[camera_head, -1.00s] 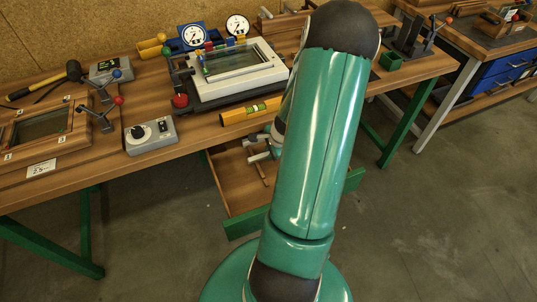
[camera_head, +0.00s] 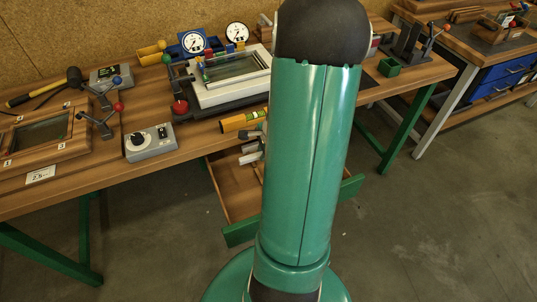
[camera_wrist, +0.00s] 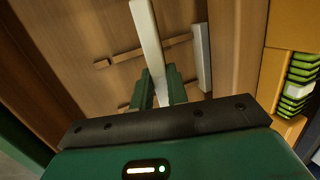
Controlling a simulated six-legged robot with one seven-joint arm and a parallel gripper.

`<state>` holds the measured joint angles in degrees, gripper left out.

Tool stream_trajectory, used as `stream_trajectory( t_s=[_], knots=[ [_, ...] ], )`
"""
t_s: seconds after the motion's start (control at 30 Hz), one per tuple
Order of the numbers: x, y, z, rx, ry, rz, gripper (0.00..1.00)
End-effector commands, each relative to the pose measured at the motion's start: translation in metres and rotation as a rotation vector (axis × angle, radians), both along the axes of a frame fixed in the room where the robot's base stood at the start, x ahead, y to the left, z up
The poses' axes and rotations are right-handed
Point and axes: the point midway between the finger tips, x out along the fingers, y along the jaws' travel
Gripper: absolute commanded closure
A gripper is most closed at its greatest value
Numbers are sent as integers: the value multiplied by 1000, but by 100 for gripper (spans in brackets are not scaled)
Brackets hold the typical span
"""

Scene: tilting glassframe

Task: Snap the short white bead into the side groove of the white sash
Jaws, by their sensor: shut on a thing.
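My gripper (camera_wrist: 160,88) is shut on a white bead (camera_wrist: 146,30), which sticks out beyond the fingers towards the top of the wrist view. The bead's far end is cut off by the picture edge. A second white bead (camera_wrist: 202,58) lies in the drawer to the right of the fingers. In the head view, part of my gripper or wrist (camera_head: 252,152) shows over the open drawer, mostly hidden by my arm. The white sash (camera_head: 212,96) lies on its dark stand on the bench, behind the drawer. Its right part is hidden by my arm.
The open wooden drawer (camera_head: 226,182) holds brown wooden strips (camera_wrist: 143,50). A grey control box (camera_head: 150,141) and a wooden frame (camera_head: 70,145) are to the left. Green stacked pieces (camera_wrist: 298,85) sit at right.

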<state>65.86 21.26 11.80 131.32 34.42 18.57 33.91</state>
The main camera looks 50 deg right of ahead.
Motion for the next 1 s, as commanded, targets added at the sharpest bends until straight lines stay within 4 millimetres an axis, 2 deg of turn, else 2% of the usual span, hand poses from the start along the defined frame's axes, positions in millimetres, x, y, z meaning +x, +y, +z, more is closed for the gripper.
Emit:
stream_trajectory(
  t_s=[0.1,0.3,0.5,0.7,1.0],
  knots=[
    [1,20,25,-5,-2,4,100],
    [2,69,44,-3,-2,5,100],
    [2,97,55,-1,-1,2,100],
    [3,106,64,0,-2,0,100],
    [3,105,81,-1,-3,-1,100]
  ],
)
